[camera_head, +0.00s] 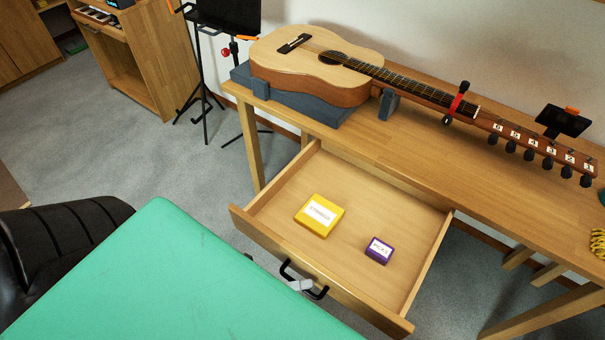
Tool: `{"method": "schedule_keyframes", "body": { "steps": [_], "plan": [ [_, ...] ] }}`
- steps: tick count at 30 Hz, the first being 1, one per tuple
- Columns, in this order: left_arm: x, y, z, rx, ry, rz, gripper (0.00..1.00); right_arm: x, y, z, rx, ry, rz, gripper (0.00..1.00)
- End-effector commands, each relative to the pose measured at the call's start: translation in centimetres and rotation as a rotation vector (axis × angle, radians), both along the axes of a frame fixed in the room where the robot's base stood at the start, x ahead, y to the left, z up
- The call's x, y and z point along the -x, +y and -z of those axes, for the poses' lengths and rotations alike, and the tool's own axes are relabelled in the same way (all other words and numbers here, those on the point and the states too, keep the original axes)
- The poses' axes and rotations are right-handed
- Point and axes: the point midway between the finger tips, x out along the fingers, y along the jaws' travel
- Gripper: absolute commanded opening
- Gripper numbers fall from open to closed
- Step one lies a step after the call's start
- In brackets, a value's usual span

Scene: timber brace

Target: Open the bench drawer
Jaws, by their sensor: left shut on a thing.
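The bench drawer (350,190) is pulled well out from under the wooden bench (400,150), and its inside shows. A black bar handle (318,294) is on its front panel. The light grey fingertips of my left gripper (300,285) are shut on the handle, near its middle. The rest of that gripper is hidden in the foreground. Inside the drawer lie a yellow box (318,216) with a white label and a smaller purple box (378,251) labelled PICKS. My right gripper is out of view.
A guitar (320,68) lies on the bench, its body on a dark grey pad (300,103) and its neck on a support (388,104). A small black device (563,121) is by the headstock. Music stands (205,90) and a wooden cabinet (140,60) stand behind left.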

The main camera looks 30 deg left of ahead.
Motion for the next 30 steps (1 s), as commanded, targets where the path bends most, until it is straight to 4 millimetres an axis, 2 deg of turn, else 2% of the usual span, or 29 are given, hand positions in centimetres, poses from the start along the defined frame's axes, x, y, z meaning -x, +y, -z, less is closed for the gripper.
{"method": "schedule_keyframes", "body": {
  "steps": [4,5,7,8,16,20,25,30],
  "plan": [
    [0.0,0.1,0.1,-0.001,0.001,-0.001,0.0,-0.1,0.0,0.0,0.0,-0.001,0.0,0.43],
    [0.0,0.1,0.1,-0.001,0.001,-0.001,0.17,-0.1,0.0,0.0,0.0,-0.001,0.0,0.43],
    [0.0,0.0,0.1,-0.001,0.001,-0.001,0.3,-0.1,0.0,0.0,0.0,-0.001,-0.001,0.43],
    [0.0,0.0,0.1,-0.001,0.001,-0.001,0.32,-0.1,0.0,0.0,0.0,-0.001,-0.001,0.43],
    [0.0,0.1,0.1,-0.001,0.001,0.0,0.32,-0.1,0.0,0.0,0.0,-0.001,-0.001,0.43],
    [0.6,0.7,0.3,-0.002,0.002,0.0,0.32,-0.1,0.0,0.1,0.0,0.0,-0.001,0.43],
    [2.8,3.1,0.8,-0.004,0.005,-0.001,0.32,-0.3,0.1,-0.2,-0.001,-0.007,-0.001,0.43],
    [5.5,6.0,1.3,-0.002,0.005,-0.001,0.32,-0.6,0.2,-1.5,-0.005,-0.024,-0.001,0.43]
  ]
}}
